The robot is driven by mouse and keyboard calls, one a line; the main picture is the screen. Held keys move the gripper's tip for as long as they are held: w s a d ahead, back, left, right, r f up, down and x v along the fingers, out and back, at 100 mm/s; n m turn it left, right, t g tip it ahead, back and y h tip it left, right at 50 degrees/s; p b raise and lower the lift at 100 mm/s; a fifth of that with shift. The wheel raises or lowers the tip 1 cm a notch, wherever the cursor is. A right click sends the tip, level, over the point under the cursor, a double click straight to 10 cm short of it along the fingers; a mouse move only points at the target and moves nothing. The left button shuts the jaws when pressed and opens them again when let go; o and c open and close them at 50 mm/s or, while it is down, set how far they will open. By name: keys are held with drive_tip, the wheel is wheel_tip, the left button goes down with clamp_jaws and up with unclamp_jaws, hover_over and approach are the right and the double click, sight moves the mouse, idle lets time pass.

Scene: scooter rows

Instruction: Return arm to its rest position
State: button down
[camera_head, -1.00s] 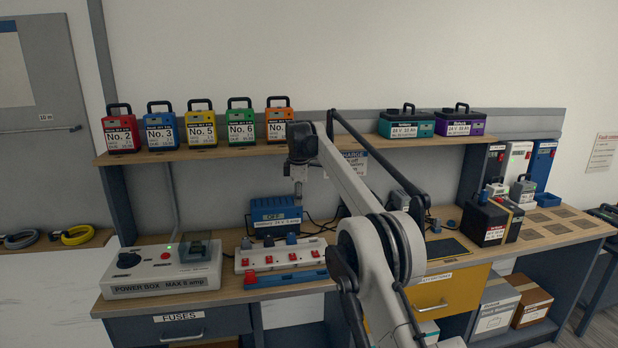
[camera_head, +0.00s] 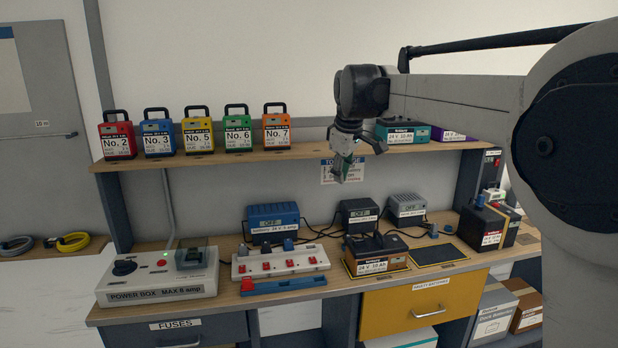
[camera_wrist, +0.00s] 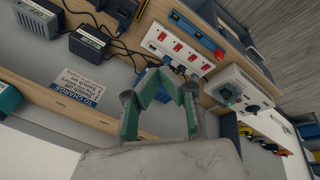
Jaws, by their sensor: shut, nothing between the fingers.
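My gripper (camera_head: 342,174) hangs from my raised arm in the head view. It points down in front of the upper shelf's edge, above the bench, and touches nothing that I can see. It holds nothing, and its fingers are shut. The wrist view shows its green-padded fingers (camera_wrist: 160,78) with the bench behind them. My arm reaches in from the right and hides part of the right side of the bench and shelf.
Numbered batteries such as red No. 2 (camera_head: 118,136) stand on the upper shelf (camera_head: 225,156). Below are the power box (camera_head: 160,282), a white socket strip (camera_head: 280,263), a blue charger (camera_head: 272,219) and a battery (camera_head: 376,256). The space around my gripper is open.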

drive_tip(key=s+d+m+t, duration=0.1)
drive_tip(key=s+d+m, duration=0.3)
drive_tip(key=s, duration=0.8)
drive_tip(key=s+d+f+m, duration=0.2)
drive_tip(key=s+f, duration=0.3)
drive_tip(key=s, duration=0.4)
drive_tip(key=s+d+f+m+t, duration=0.1)
drive_tip(key=s+f, duration=0.4)
drive_tip(key=s, duration=0.5)
drive_tip(key=s+d+f+m+t, duration=0.1)
drive_tip(key=s+d+f+m, duration=0.3)
drive_tip(key=s, duration=0.6)
drive_tip(key=shift+s+d+f+h, duration=0.3)
drive_tip(key=shift+d+f, duration=0.1)
drive_tip(key=shift+f, duration=0.2)
